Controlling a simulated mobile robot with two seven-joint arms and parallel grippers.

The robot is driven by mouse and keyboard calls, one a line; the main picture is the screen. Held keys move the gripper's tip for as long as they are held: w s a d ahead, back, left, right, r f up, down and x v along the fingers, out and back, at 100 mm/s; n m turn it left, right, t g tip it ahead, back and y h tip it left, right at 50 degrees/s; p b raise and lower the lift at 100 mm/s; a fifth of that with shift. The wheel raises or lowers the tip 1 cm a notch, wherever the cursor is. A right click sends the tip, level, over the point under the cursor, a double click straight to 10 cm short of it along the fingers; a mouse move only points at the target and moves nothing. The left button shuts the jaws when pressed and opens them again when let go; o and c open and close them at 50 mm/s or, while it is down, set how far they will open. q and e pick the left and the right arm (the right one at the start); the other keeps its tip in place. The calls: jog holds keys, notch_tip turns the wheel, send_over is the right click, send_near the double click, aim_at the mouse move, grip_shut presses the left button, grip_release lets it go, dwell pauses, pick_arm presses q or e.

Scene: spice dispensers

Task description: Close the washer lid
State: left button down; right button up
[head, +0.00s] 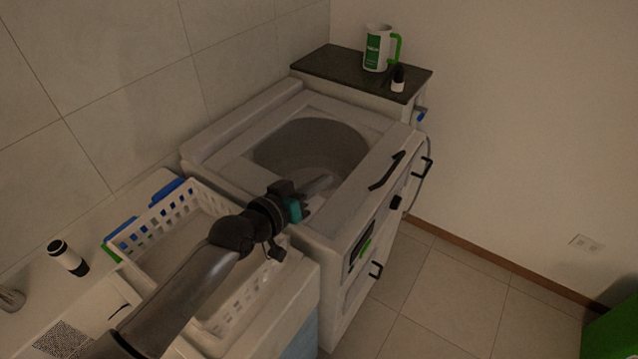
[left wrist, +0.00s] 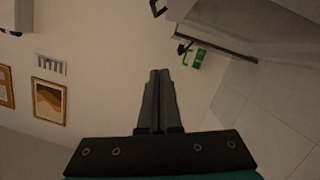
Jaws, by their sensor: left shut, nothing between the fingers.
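The white washer (head: 352,201) stands in the middle of the head view, with a round opening (head: 312,147) in its top showing a dim grey interior. I cannot clearly make out the lid as a separate panel. A black handle (head: 387,170) sits on the washer's top near its front edge. My left gripper (head: 321,185) is over the near part of the washer top, close to the opening; whether it touches is unclear. Its fingers are shut and empty, and in the left wrist view the fingertips (left wrist: 160,76) are together. My right gripper is not in view.
A white perforated basket (head: 150,250) lies under my left arm. A dark counter (head: 335,66) behind the washer carries a white pitcher with a green handle (head: 377,50) and a small bottle (head: 398,80). A dark-and-white bottle (head: 68,258) is at left.

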pick_arm(q)
jog(key=v, duration=1)
jog(key=shift+s+d+r+p, duration=0.3)
jog(key=shift+d+r, duration=0.05)
